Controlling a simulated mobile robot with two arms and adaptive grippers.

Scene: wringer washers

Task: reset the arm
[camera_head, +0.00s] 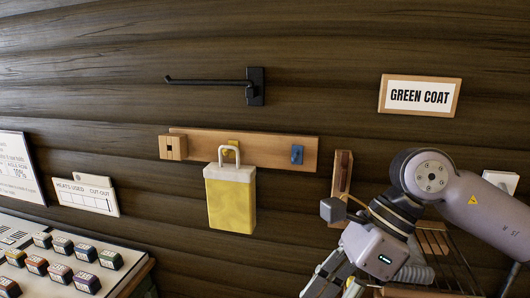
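My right arm comes in from the right, with its gripper (336,283) pointing down at the bottom edge, right of centre. The fingertips are cut off by the frame, so I cannot tell whether it is open or shut, or whether it holds anything. My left arm and gripper are not in view.
A yellow bag-like item (231,199) with a pale handle hangs at a wooden rail (270,150) on the wall. A black hook (255,86) juts above. A "GREEN COAT" sign (420,96) is at right. A panel of coloured buttons (60,228) stands lower left. A wire rack (455,262) is beside my arm.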

